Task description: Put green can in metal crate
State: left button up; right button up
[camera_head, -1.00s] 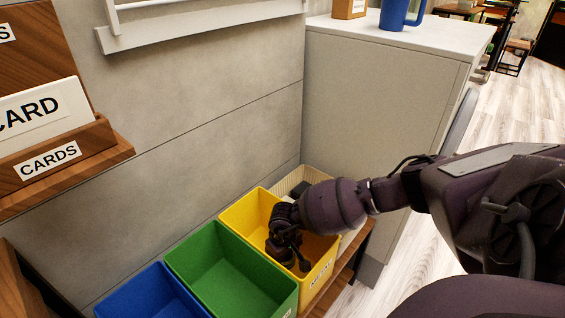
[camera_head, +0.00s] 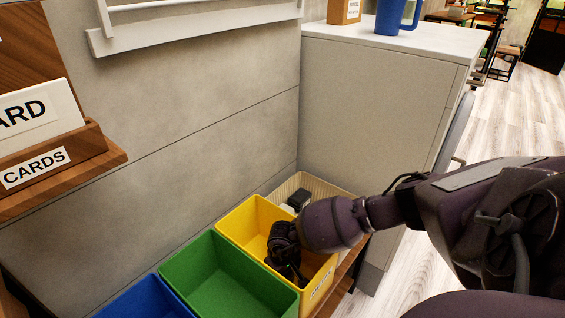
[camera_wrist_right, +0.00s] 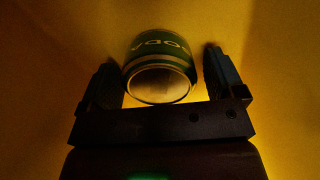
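The green can (camera_wrist_right: 160,65), lettered SODA, is inside the yellow crate in the right wrist view, with its round metal end toward the camera. The yellow metal crate (camera_head: 235,217) has a METAL label on its front and stands in a row of bins. My right gripper (camera_head: 287,277) reaches down into this crate. In the right wrist view its fingers (camera_wrist_right: 163,75) are spread on either side of the can, with a gap showing on the right. The can is hidden in the head view. My left gripper is out of view.
A green bin (camera_head: 205,262) and a blue bin (camera_head: 145,303) stand left of the yellow crate. A cream bin (camera_head: 283,187) with dark and pale items is behind it. A grey cabinet (camera_head: 375,110) stands at the right, and the wall lies close behind the bins.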

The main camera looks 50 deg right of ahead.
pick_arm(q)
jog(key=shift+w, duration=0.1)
pick_arm(e)
jog(key=shift+w+r, duration=0.1)
jog(key=shift+r, duration=0.25)
notch_tip(320, 180, up, 4)
jog(key=shift+w+r+p, duration=0.1)
jog(key=shift+r+p, duration=0.1)
jog(key=shift+p, duration=0.6)
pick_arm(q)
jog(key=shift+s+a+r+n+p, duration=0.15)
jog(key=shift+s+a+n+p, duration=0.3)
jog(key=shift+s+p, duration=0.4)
pick_arm(e)
notch_tip(320, 180, up, 7)
jog(key=shift+s+r, duration=0.15)
jog(key=shift+s, duration=0.05)
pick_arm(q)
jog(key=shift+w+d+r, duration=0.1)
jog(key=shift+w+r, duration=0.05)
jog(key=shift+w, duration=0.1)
